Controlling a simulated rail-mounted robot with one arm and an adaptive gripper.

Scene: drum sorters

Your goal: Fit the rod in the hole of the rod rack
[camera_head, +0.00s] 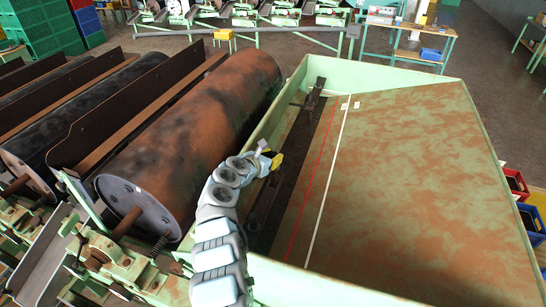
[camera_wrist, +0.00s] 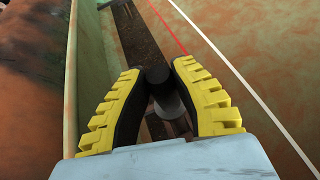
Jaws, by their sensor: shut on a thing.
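My gripper (camera_head: 275,161) is over the dark strip along the left side of the green tray. In the wrist view my gripper (camera_wrist: 159,70) has its yellow, black-padded fingers closed on both sides of a rod (camera_wrist: 157,75). The rod has a dark round top and a grey part below it, seen nearly end-on. A brown fixture (camera_head: 262,208), perhaps the rod rack, lies on the strip just below my gripper in the head view. Brown parts also show under the rod in the wrist view (camera_wrist: 178,127). The hole and the rod's lower end are hidden.
The green tray wall (camera_head: 258,140) stands close on the left, with a large rusty roller (camera_head: 195,140) beyond it. Another brown fixture (camera_head: 314,95) stands farther up the strip. The wide rusty tray floor (camera_head: 420,190) to the right is clear.

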